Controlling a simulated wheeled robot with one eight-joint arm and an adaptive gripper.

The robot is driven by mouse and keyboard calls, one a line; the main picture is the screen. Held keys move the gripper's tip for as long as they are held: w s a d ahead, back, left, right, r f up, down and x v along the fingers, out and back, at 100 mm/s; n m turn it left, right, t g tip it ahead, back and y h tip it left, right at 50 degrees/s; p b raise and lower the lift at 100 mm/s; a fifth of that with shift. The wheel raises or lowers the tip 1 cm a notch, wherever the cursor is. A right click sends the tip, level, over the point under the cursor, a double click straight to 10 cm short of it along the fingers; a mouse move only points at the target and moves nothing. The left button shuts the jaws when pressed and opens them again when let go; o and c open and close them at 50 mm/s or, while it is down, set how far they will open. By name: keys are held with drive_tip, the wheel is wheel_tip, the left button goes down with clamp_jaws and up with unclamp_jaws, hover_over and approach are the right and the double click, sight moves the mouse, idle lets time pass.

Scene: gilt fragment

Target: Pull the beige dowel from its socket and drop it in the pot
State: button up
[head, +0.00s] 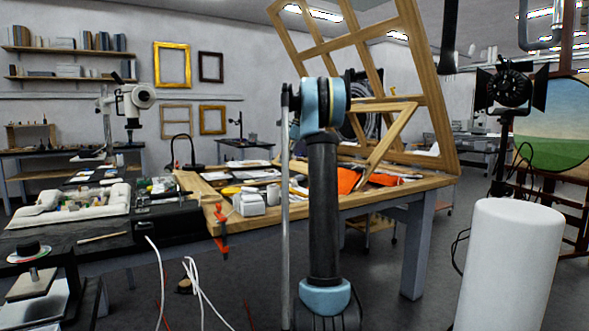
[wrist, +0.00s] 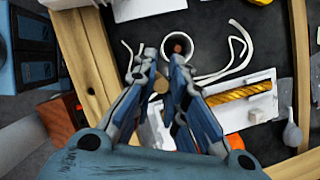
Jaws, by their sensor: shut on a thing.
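In the wrist view my gripper (wrist: 161,62) points down over the work table, with its two blue-grey fingers close together. The round end of the beige dowel (wrist: 160,85) shows between the fingers, and they are shut on it. Most of its length is hidden, so I cannot tell whether its lower end is in a socket. A round white-rimmed pot (wrist: 178,32) stands just past the fingertips, with a small brown thing inside it. In the head view my arm hides the gripper, and I cannot make out the dowel or pot there.
A white holder (wrist: 262,107) with a twisted gilt piece (wrist: 240,92) lies right of the fingers. White cords (wrist: 225,72) curl beside the pot. The wooden table (head: 400,188) carries clutter and a large wooden frame (head: 430,80). A white cylinder (head: 510,265) stands front right.

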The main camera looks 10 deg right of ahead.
drive_tip(key=w+a, duration=0.3)
drive_tip(key=w, duration=0.1)
drive_tip(key=shift+w+f, duration=0.2)
drive_tip(key=shift+f, duration=2.35)
drive_tip(key=o, duration=0.8)
drive_tip(key=shift+d, duration=0.1)
drive_tip(key=v, duration=1.2)
